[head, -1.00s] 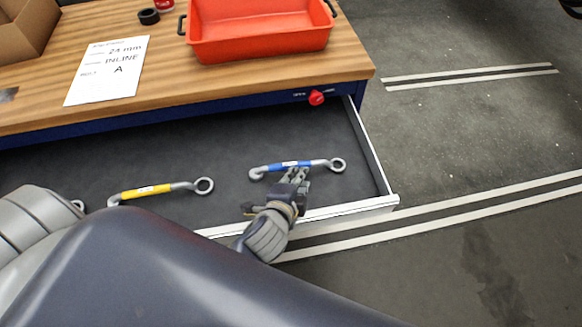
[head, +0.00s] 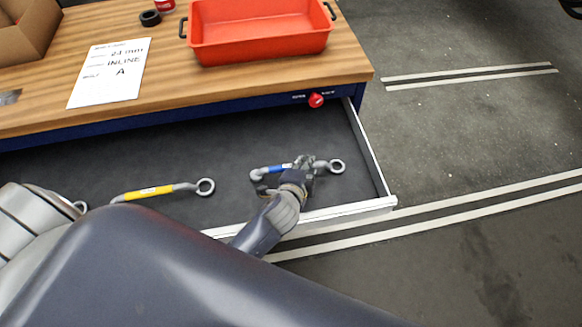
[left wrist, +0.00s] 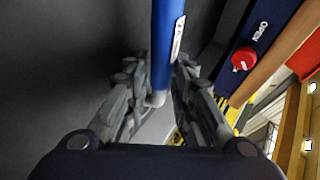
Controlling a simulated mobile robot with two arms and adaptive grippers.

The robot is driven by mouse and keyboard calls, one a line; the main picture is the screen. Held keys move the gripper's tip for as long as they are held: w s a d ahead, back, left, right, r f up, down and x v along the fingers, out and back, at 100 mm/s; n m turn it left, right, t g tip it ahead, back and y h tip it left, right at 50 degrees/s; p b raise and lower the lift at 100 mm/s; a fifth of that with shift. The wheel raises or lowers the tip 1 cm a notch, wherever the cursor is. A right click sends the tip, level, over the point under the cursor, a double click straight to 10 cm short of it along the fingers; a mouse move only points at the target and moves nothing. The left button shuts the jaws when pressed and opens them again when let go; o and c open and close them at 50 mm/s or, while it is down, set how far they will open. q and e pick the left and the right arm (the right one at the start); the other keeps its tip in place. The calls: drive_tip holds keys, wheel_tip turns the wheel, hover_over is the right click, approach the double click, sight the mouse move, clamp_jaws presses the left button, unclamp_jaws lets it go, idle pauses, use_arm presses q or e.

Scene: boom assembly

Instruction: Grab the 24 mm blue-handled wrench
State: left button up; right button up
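The blue-handled wrench (head: 279,169) lies in the open drawer, its ring end to the right and its open end to the left. My left gripper (head: 305,163) is over the right part of its handle and hides some of it. In the left wrist view the blue handle (left wrist: 166,45) runs between the two spread fingers of the gripper (left wrist: 155,95), with gaps on both sides. The gripper is open around or just above the handle; the exact depth is unclear. My right gripper is not in view. The size marking on the wrench is unreadable.
A yellow-handled wrench (head: 150,193) lies further left in the drawer (head: 225,140). The drawer's front rim (head: 350,208) passes under my arm. On the worktop (head: 165,65) are a red bin (head: 260,40), a paper sheet (head: 110,72) reading 24 mm, and a cardboard box (head: 28,30).

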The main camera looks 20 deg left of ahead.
use_arm(q)
clamp_jaws()
drive_tip(key=shift+r, duration=0.1)
